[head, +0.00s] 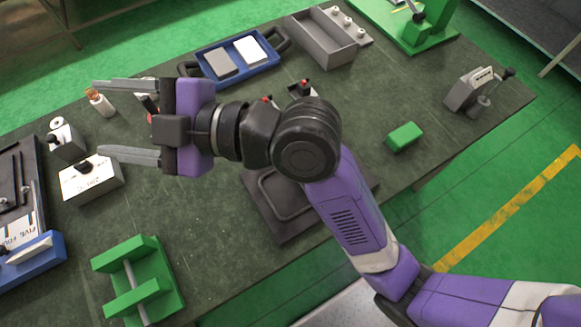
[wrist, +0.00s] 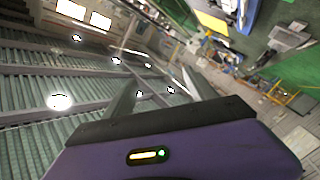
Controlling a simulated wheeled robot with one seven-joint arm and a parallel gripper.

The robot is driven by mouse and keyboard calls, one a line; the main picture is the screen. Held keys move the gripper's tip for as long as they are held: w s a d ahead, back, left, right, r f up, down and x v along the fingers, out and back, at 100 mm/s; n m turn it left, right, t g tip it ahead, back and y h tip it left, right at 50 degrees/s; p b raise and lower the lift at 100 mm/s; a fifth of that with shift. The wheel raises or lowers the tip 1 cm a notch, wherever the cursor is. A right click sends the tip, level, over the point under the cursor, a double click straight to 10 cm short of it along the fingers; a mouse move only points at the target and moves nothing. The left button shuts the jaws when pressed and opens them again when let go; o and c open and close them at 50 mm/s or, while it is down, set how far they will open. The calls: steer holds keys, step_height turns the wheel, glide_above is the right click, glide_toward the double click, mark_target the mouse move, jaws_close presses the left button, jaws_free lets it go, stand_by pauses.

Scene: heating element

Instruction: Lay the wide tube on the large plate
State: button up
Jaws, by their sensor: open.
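My gripper (head: 98,119) is open and empty, held above the left part of the dark workbench in the head view, with its fingers pointing left. In the wrist view its two fingers (wrist: 163,77) stand apart with only the far room between them. A dark square plate (head: 284,229) lies on the bench, partly hidden under my arm; it looks like the large plate. A dark rounded tube loop (head: 277,205) shows on it, partly covered by my arm. I cannot tell whether this is the wide tube. My gripper is well to the left of both.
A green holder with a pale rod (head: 155,287) stands at the front left. A white-topped box (head: 92,183) sits near the lower finger. A blue tray (head: 240,79) and grey bin (head: 327,47) are at the back. A green block (head: 404,137) lies right of my arm.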

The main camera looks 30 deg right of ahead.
steer(key=s+d+f+m+t+h, duration=0.35)
steer(key=d+f+m+h, duration=0.2)
steer(key=f+m, duration=0.2)
steer(key=s+d+f+m+t+h, duration=0.2)
steer(key=s+d+f+m+h, duration=0.4)
steer(key=m, duration=0.3)
steer(key=s+d+f+m+g+h, duration=0.1)
steer(key=s+d+f, duration=0.1)
steer(key=s+d, duration=0.5)
steer(key=s+d+f+m+g+h, duration=0.1)
steer(key=s+d+f, duration=0.1)
steer(key=s+d, duration=0.5)
steer(key=s, duration=0.6)
steer(key=shift+f, duration=0.25)
